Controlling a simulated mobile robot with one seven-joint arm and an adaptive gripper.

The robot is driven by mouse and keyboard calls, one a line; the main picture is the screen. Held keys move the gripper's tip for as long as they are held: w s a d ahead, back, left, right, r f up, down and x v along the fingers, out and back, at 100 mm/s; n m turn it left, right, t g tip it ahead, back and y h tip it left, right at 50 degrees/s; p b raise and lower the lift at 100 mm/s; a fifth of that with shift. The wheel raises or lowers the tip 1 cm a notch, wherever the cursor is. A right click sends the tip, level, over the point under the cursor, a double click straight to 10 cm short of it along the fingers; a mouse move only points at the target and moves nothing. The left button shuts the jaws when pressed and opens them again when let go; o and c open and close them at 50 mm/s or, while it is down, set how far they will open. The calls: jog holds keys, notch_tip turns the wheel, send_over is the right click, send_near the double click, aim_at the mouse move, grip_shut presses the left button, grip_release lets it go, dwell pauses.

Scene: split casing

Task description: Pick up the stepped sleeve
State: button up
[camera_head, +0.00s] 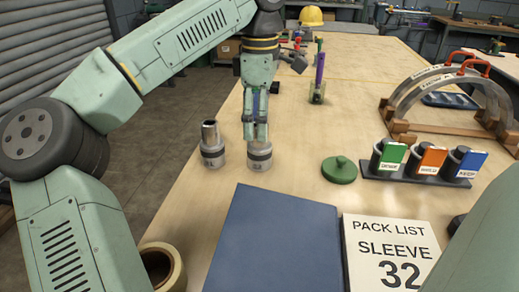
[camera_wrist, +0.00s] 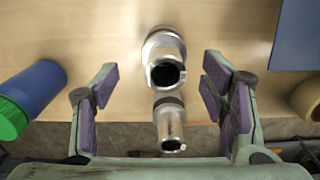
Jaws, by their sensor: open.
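Two metal stepped sleeves stand upright near the table's left edge. The left sleeve (camera_head: 212,147) has a narrow, tall upper part; it shows lower in the wrist view (camera_wrist: 170,130). The right sleeve (camera_head: 259,158) has a wider base with a light band; it shows higher in the wrist view (camera_wrist: 164,52). Marks on the bands are too small to read. My gripper (camera_head: 257,132) points down over the right sleeve, and its fingers hide that sleeve's upper part. In the wrist view my gripper (camera_wrist: 163,95) is open, both sleeves showing between its fingers, with visible gaps either side.
A pack list card (camera_head: 388,252) reads "SLEEVE 32". A blue panel (camera_head: 275,240) and a tape roll (camera_head: 162,266) lie in front. A green knobbed lid (camera_head: 339,171), a rack of labelled cups (camera_head: 418,178) and a split casing (camera_head: 445,85) stand right.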

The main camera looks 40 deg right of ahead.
aim_at(260, 145)
jog(key=f, duration=0.2)
jog(key=f+p, duration=0.1)
jog(key=f, duration=0.2)
jog(key=shift+s+a, duration=0.2)
jog(key=shift+c, duration=0.2)
grip_shut()
dwell(0.5)
